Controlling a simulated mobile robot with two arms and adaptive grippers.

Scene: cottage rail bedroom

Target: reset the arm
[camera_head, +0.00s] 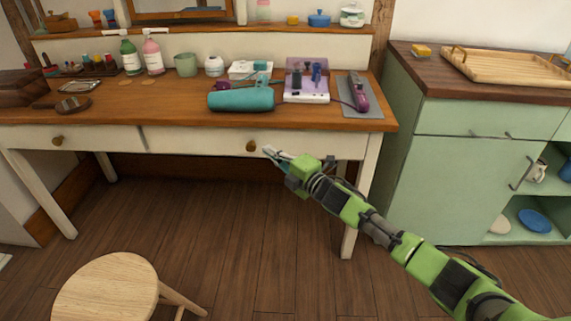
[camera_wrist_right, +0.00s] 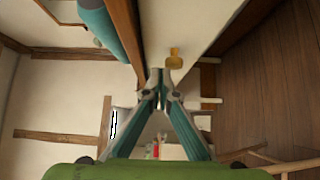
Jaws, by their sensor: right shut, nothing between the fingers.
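My right arm, green and black, reaches in from the lower right in the head view. Its gripper (camera_head: 270,152) is in front of the vanity table's right drawer (camera_head: 200,140), near the round drawer knob (camera_head: 251,146). In the wrist view my right gripper (camera_wrist_right: 160,76) has its fingertips together with nothing between them. The knob also shows in the wrist view (camera_wrist_right: 174,60), just beyond the fingertips; I cannot tell whether they touch it. The drawer looks closed. My left gripper is not in view.
The table top (camera_head: 160,107) holds a teal cylindrical item (camera_head: 241,99), a purple-and-white box (camera_head: 306,88), bottles and other items. A round wooden stool (camera_head: 105,287) stands at lower left. A green cabinet (camera_head: 462,175) stands at right. Floor below the table is clear.

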